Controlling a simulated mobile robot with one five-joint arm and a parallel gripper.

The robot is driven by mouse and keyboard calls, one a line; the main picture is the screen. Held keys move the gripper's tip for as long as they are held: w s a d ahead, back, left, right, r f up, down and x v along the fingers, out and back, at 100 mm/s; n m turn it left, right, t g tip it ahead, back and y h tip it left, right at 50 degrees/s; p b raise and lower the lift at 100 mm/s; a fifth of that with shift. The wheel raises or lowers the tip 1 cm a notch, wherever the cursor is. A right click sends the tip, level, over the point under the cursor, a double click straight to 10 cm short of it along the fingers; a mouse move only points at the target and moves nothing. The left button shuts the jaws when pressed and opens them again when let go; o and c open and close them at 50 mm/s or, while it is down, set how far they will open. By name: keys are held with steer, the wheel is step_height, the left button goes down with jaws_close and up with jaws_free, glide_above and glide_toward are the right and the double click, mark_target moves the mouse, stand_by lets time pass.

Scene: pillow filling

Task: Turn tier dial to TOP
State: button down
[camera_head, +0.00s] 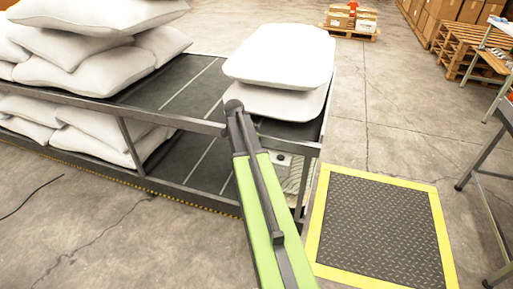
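A small pale panel with a dark round spot, perhaps the tier dial (281,158), shows at the near right end of the rack, just right of my arm. It is too small to read any marking or setting. My green and black arm reaches up from the bottom of the view and ends in a dark rounded joint in front of the rack's upper tier. My gripper's fingers do not show; they are out of sight beyond or behind the arm. The arm hides part of the rack's end around the panel.
The two-tier dark rack (185,85) holds white pillows (95,55) stacked at left and a pair (280,55) at the right end. A yellow-edged floor mat (380,230) lies right of the rack. A metal table (490,150) stands at far right. Pallets of boxes stand behind.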

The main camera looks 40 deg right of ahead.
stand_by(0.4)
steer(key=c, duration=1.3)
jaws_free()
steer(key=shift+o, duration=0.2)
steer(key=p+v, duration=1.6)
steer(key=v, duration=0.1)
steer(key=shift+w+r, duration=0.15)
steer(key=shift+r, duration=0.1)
